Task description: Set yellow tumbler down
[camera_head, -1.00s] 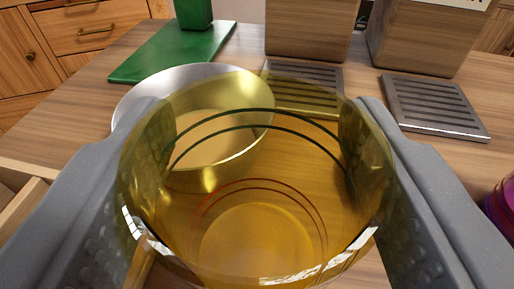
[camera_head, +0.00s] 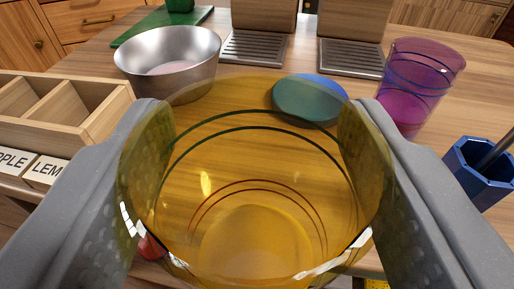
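The yellow tumbler (camera_head: 260,215) is see-through amber with dark and red rings, and it fills the middle of the view. My gripper (camera_head: 257,130) is shut on it, with a grey finger pressed to its left and right sides. The wooden table (camera_head: 240,95) shows beyond and through the tumbler. I cannot tell whether the tumbler's base touches anything.
A metal bowl (camera_head: 170,62) stands behind left, beside a labelled wooden compartment box (camera_head: 100,135). A blue disc (camera_head: 308,97) lies just beyond the tumbler. A purple tumbler (camera_head: 418,85) and a blue holder (camera_head: 475,172) stand right. Slatted metal trays (camera_head: 352,58) lie behind.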

